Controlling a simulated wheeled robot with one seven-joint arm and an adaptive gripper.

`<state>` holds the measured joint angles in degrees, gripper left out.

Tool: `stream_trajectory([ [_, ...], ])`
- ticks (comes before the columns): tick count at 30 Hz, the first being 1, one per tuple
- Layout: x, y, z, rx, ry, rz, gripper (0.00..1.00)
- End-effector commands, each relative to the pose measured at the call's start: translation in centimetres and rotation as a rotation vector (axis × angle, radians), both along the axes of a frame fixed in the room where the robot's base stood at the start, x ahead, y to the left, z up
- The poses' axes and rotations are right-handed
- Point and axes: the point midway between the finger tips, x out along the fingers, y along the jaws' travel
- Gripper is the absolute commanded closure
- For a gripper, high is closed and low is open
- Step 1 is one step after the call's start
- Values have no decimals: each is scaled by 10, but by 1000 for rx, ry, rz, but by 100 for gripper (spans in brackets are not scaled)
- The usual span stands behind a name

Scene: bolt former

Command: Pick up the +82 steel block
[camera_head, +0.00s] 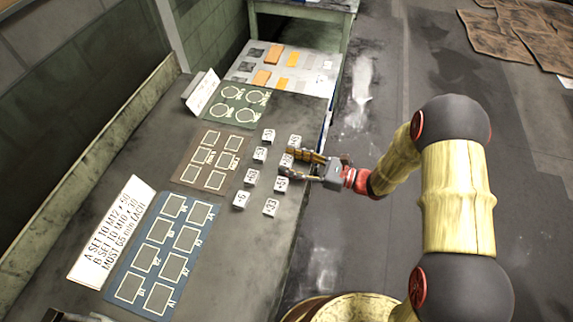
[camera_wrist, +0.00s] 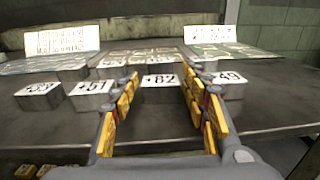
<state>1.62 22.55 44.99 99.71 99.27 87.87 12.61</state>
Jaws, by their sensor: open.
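The +82 steel block (camera_wrist: 160,82) is a small grey block with a white numbered top. In the wrist view it stands upright on the table between my gripper's (camera_wrist: 160,76) two yellow-padded fingers. In the head view the block (camera_head: 286,160) is partly hidden by the fingers. My gripper (camera_head: 289,163) comes in from the right side of the table. It is open, with one finger on each side of the block. I cannot tell whether either finger touches it.
Near neighbours are the 49 block (camera_wrist: 229,78) right and the 61-or-51 block (camera_wrist: 93,88) left in the wrist view. Several more blocks stand around. Brown (camera_head: 212,160), blue (camera_head: 125,270) and green (camera_head: 235,105) mats lie beyond. The table's right edge is close.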

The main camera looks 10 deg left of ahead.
Motion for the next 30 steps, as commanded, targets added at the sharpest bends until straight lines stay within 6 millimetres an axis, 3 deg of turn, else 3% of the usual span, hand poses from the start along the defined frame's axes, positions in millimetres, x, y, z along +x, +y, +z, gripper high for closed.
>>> stream_trajectory([
  [4,3,13,0,1,0,1,55],
  [12,3,15,1,1,0,-1,55],
  [30,3,15,1,1,0,-1,89],
])
